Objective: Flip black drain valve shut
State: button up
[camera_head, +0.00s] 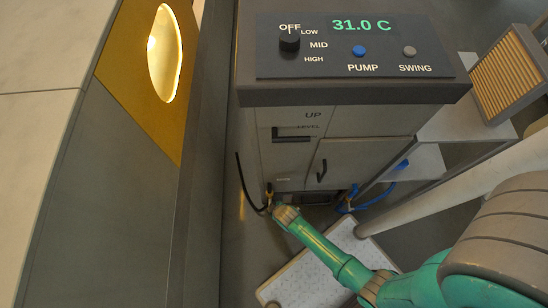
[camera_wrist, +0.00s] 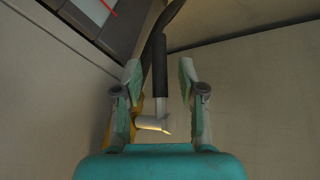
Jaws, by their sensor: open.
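The drain valve's black handle (camera_wrist: 159,62) stands upright in the middle of the wrist view, on a pale stem with a short pale crosspiece (camera_wrist: 154,123) at its base. My gripper (camera_wrist: 159,72) is open, with one finger on each side of the handle. Gaps show between the handle and both fingers, and no contact is visible. In the head view my gripper (camera_head: 275,206) is low at the front of the grey cabinet (camera_head: 350,125), by a small brass-coloured fitting (camera_head: 269,190). The valve is too small there to tell its setting.
A black hose (camera_head: 242,180) curves down left of the fitting. A grey wall (camera_head: 205,150) runs close on the left. A pale patterned mat (camera_head: 310,275) lies on the floor below my arm.

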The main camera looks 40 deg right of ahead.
jog(key=shift+f, duration=0.1)
jog(key=shift+c, duration=0.2)
grip_shut()
jog(key=g+h, duration=0.1)
jog(key=r+g+h, duration=0.1)
jog(key=h, duration=0.1)
jog(key=d+n+g+h, duration=0.1)
jog(key=h, duration=0.1)
jog(key=shift+s+r+g, duration=0.25)
jog(key=shift+s+g, duration=0.05)
jog(key=shift+s, duration=0.05)
jog(key=g+h, duration=0.1)
jog(key=r+n+h, duration=0.1)
jog(key=h, duration=0.1)
jog(key=shift+s+d+r+g, duration=0.1)
jog(key=shift+d+g, duration=0.15)
jog(key=shift+g, duration=0.15)
jog(key=shift+s+d+r+n+g+h, duration=0.15)
jog(key=shift+r+n+g+h, duration=0.25)
jog(key=shift+g+h, duration=0.5)
jog(key=shift+r+h, duration=0.15)
jog(key=shift+h, duration=0.35)
